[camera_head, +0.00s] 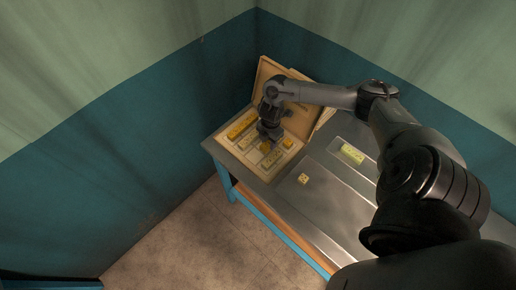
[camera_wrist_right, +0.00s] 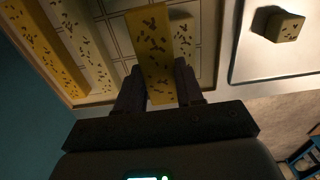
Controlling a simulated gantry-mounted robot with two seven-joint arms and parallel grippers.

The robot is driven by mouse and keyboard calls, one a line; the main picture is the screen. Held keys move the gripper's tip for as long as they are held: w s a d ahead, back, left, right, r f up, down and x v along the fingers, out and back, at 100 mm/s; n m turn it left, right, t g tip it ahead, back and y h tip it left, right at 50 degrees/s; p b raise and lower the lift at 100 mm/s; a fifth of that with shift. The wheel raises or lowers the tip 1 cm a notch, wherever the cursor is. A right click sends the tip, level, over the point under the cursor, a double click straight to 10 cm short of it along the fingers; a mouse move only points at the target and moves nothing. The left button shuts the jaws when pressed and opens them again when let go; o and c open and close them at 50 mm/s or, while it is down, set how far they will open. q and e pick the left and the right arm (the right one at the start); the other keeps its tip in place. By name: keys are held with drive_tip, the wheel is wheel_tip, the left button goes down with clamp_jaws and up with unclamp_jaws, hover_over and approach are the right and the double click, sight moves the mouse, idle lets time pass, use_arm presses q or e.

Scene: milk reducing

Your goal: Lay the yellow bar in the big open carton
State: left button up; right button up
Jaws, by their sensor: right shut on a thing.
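The big open carton (camera_head: 267,71) stands at the far left end of the table with its lid raised; its gridded floor also shows in the right wrist view (camera_wrist_right: 120,42). My right gripper (camera_head: 268,134) is over the carton. In the right wrist view my right gripper (camera_wrist_right: 158,88) is shut on a yellow bar with dark marks (camera_wrist_right: 155,45). The bar extends away from the fingers over the carton's floor. I cannot tell whether it touches the floor. In the head view the arm and gripper hide much of it. My left gripper is not in view.
A long yellow bar (camera_wrist_right: 42,48) and a paler bar (camera_wrist_right: 80,45) lie in the carton, left of the held bar. A small cube (camera_head: 303,178) and a yellow-green bar (camera_head: 352,154) lie on the grey surface to the right. Teal walls stand close behind the carton.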

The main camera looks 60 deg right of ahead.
hover_over(258, 153)
wheel_tip(258, 153, down, 3)
drive_tip(key=shift+r, duration=0.2)
drive_tip(key=shift+f, duration=2)
drive_tip(key=shift+f, duration=0.1)
drive_tip(key=o, duration=1.1)
